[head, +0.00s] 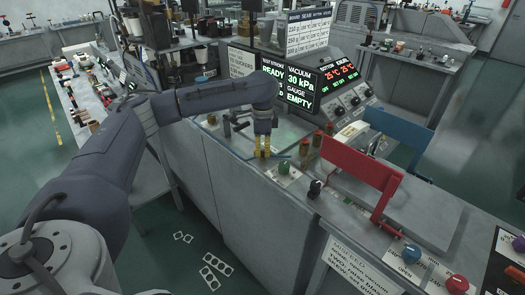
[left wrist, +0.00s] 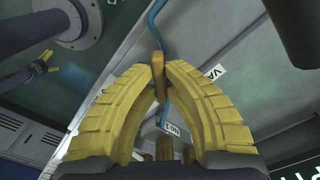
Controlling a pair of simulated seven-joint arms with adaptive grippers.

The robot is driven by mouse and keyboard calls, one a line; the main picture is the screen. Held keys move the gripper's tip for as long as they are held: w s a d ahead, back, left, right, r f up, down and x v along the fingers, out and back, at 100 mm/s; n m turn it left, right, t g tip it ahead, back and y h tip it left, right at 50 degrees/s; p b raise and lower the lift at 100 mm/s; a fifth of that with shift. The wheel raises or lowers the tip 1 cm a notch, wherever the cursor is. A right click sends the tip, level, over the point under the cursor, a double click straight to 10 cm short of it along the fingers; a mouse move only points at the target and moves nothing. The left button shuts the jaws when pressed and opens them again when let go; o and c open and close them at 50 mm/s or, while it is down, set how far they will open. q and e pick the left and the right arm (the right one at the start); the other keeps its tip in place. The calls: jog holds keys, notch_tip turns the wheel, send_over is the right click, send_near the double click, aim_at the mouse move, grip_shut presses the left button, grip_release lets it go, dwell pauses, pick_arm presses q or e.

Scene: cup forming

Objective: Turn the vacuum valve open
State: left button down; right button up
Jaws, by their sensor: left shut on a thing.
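My left gripper (head: 262,146), with yellow fingers, points down at the machine's top near its front edge. In the left wrist view its fingertips (left wrist: 160,84) close around a narrow brass-yellow lever (left wrist: 158,64), which looks like the vacuum valve's handle. The fingers hide most of the valve body. A blue line (left wrist: 152,22) runs to the lever's far end, and a partly covered label (left wrist: 215,72) beginning "VA" lies beside it. A small yellow two-pronged gripper (left wrist: 32,72), seemingly my right one, shows far off with its prongs apart; the head view does not show it.
The display (head: 310,82) reads vacuum 30 kPa and gauge empty. A green knob (head: 284,168) and black knob (head: 315,188) stand right of the gripper. A red frame (head: 358,165) and blue frame (head: 400,130) rise farther right. Benches with clutter stand behind.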

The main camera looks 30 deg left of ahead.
aim_at(263, 150)
pick_arm(q)
jog(key=m, duration=0.4)
jog(key=shift+m, duration=0.3)
jog(key=m, duration=0.4)
jog(key=shift+m, duration=0.3)
jog(key=c, duration=1.5)
grip_release()
jog(key=shift+o, duration=0.2)
notch_tip(263, 150, up, 12)
